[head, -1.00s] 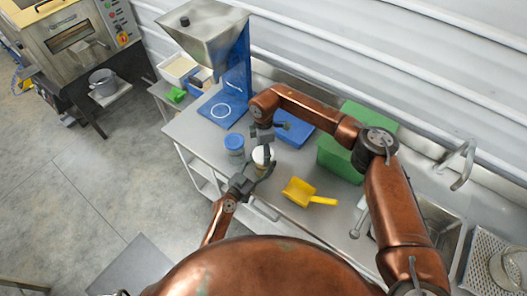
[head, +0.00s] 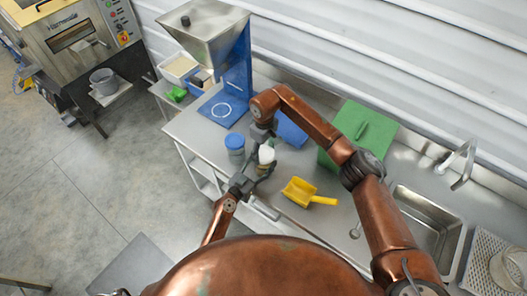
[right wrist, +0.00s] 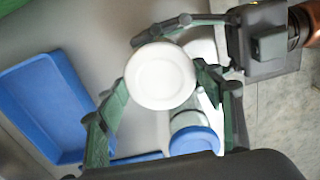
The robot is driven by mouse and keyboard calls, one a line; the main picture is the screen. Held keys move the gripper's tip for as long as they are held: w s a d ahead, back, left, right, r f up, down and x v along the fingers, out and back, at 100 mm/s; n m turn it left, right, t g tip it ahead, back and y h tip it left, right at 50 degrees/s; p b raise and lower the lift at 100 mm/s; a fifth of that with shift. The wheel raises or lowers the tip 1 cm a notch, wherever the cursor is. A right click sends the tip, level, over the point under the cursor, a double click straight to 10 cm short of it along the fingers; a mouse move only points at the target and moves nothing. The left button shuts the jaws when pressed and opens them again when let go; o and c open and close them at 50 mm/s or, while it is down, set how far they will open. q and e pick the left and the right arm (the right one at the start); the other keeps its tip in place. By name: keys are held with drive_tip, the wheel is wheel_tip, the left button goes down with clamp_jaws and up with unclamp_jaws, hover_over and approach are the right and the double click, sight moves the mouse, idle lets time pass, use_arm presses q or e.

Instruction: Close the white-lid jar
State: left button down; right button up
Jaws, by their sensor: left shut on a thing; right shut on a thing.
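The white lid (right wrist: 162,76) sits over the jar in the right wrist view, between the fingers of my right gripper (right wrist: 165,92). In the head view the white lid (head: 266,154) shows just below my right gripper (head: 265,140), which comes down from above and is shut on it. My left gripper (head: 254,172) is shut on the white-lid jar from the front; its fingers also show at the upper right of the right wrist view (right wrist: 200,45). The jar's body is mostly hidden by the lid and fingers. I cannot tell whether the lid is seated.
A blue-lid jar (head: 235,146) stands close left of the grippers. A yellow scoop (head: 298,191) lies to the right on the steel table. A blue tray (right wrist: 42,105) and a green box (head: 366,126) lie behind. The blue hopper stand (head: 236,75) is at the back left.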

drive_tip(key=shift+a+r, duration=0.1)
drive_tip(key=shift+a, duration=0.05)
drive_tip(key=o, duration=0.8)
drive_tip(key=shift+o, duration=0.2)
drive_tip(key=shift+r, duration=2.2)
drive_tip(key=shift+c, duration=0.4)
